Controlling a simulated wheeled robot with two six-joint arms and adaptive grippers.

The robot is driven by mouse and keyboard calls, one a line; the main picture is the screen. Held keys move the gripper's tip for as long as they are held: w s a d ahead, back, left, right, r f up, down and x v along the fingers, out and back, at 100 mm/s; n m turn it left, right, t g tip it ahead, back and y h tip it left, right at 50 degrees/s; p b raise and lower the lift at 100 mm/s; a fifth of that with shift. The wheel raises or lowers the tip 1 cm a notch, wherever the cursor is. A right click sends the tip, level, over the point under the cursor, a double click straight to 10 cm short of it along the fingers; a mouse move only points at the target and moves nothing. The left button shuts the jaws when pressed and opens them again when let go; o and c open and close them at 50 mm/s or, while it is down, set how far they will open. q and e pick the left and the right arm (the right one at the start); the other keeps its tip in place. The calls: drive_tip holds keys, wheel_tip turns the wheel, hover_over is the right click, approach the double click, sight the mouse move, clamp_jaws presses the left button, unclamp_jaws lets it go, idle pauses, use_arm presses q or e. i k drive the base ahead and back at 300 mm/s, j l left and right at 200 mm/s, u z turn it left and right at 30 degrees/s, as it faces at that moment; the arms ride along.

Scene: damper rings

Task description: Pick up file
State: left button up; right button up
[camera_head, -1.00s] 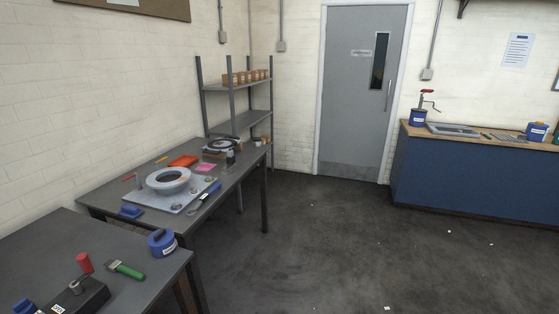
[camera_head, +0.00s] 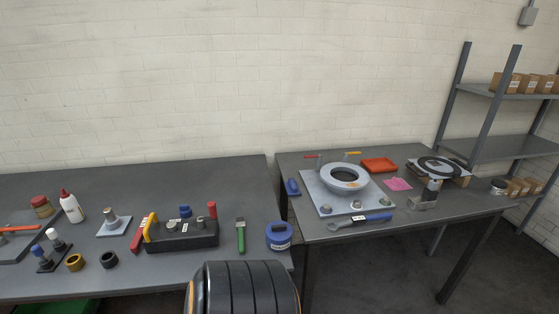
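No tool in view can be told for certain as the file. A green-handled tool (camera_head: 240,235) lies on the left table, between the black block and a blue round container. A red-handled piece (camera_head: 137,231) and a yellow-handled piece (camera_head: 151,227) lean at the left end of the black block (camera_head: 182,235). On the right table, thin tools with a red end (camera_head: 313,156) and a yellow end (camera_head: 351,153) lie behind the plate with the ring. Neither of my grippers is in view.
The left table (camera_head: 190,188) is clear along its back. It holds a white bottle (camera_head: 72,207), small rings and a blue container (camera_head: 279,235). The right table holds a grey ring (camera_head: 345,177), a wrench (camera_head: 360,220) and an orange tray (camera_head: 379,165). A shelf (camera_head: 490,147) stands at right.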

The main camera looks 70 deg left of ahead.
sight(136, 246)
drive_tip(key=u, duration=3.3)
